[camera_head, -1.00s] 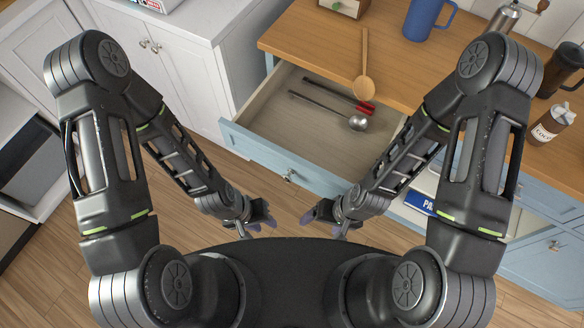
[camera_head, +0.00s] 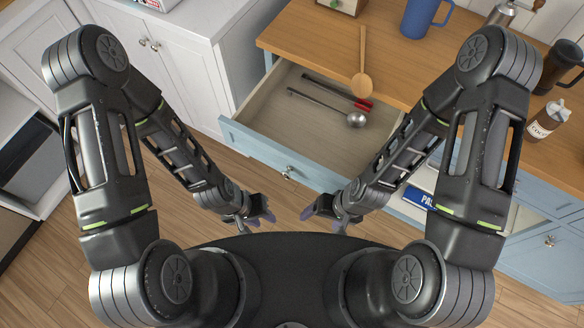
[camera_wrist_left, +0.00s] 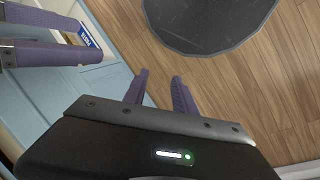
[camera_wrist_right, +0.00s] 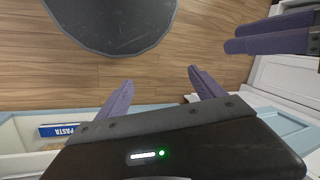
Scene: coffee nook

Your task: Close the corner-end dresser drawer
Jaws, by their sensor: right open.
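The corner-end dresser drawer (camera_head: 268,151) is pulled out from under the wooden top, beside the white cabinet. Its pale blue front has a metal knob (camera_head: 288,173). A ladle (camera_head: 355,119) and red-tipped tongs (camera_head: 362,104) lie inside. My left gripper (camera_head: 268,213) is in front of the drawer, empty, its purple fingers apart in the left wrist view (camera_wrist_left: 160,85). My right gripper (camera_head: 312,212) is to its right, also empty, its fingers wide apart in the right wrist view (camera_wrist_right: 163,82). Neither gripper touches the drawer front.
Another open drawer with a blue-and-white pasta box (camera_head: 419,197) is to the right, partly behind my right arm. A wooden spoon (camera_head: 363,75) overhangs the dresser top's edge. A blue mug (camera_head: 421,18) and a cocoa bottle (camera_head: 547,121) stand on top. White cabinets (camera_head: 165,50) are at left.

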